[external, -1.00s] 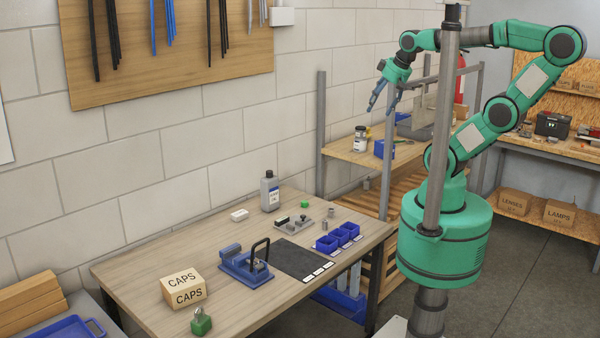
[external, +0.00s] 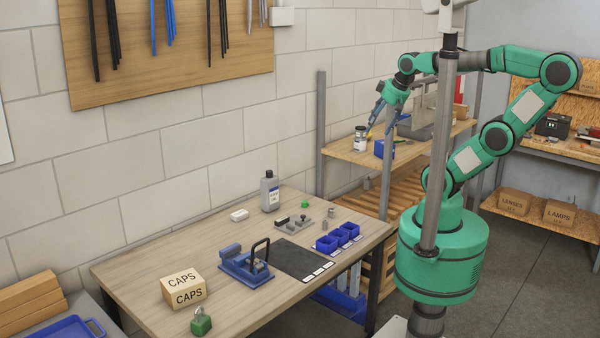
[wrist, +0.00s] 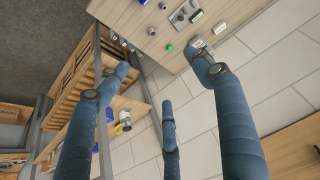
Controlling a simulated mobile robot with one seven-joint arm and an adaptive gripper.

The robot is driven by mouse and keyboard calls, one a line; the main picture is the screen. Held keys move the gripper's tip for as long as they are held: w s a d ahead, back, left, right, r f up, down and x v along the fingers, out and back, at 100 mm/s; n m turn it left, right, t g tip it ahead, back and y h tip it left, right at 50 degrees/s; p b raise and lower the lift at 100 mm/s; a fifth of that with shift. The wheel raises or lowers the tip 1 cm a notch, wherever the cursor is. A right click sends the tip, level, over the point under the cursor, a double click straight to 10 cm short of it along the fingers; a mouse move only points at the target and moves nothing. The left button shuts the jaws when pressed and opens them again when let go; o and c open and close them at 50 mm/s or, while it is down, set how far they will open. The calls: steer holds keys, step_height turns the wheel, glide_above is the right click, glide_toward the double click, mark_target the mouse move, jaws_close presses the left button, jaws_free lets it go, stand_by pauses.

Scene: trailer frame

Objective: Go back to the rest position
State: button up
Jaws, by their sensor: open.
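My gripper (external: 382,112) hangs in the air beside the rear wooden shelf in the external view, above and behind the right end of the workbench (external: 150,262). Its blue-grey fingers point down. In the wrist view the fingers (wrist: 160,95) are spread wide apart, with nothing between them. Below them I see the wall, part of the workbench top and the shelf unit.
The rear shelf (external: 352,153) holds a jar (external: 360,139) and a blue bin. A grey post stands close to my arm.

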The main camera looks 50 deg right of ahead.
step_height(320, 180, down, 7)
steer(key=b, duration=0.6)
steer(key=shift+f, duration=0.2)
